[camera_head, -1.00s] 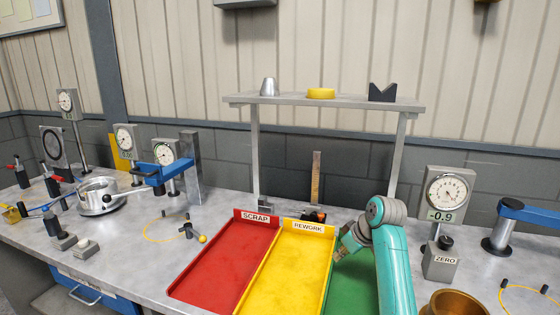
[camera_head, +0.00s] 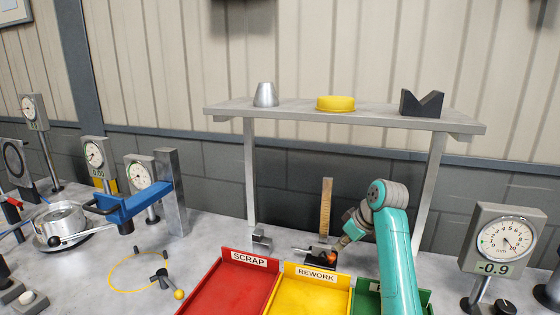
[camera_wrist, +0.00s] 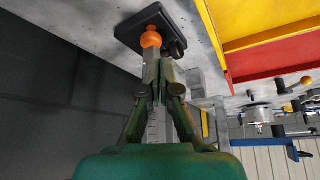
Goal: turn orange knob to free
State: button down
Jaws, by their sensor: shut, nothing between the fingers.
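The orange knob (camera_head: 331,258) sits on a small dark fixture behind the yellow tray. In the wrist view the orange knob (camera_wrist: 151,39) stands on the dark base plate (camera_wrist: 130,30), just beyond my fingertips. My gripper (camera_head: 341,246) reaches down to the knob from the right. In the wrist view my gripper (camera_wrist: 158,68) has its fingers together with nothing between them. I cannot tell whether the fingertips touch the knob. A black knob (camera_wrist: 177,48) is beside it on the same base. The knob's marking is not readable.
Red SCRAP (camera_head: 235,290), yellow REWORK (camera_head: 312,295) and green trays (camera_head: 368,300) lie in front. A shelf (camera_head: 345,118) stands over the fixture, with a wooden upright (camera_head: 326,205) behind it. A dial gauge (camera_head: 505,240) stands right; a blue-armed stand (camera_head: 135,205) is left.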

jog(key=shift+f, duration=2.9)
jog(key=shift+w+a, duration=0.1)
jog(key=shift+w, duration=0.1)
jog(key=shift+w+d, duration=0.3)
jog(key=shift+d, duration=0.25)
jog(key=shift+w+d, duration=0.25)
jog(key=shift+w, duration=0.2)
jog(key=shift+d, duration=0.1)
jog(key=shift+s+d, duration=0.2)
jog(key=shift+d, duration=0.05)
notch_tip(320, 180, up, 6)
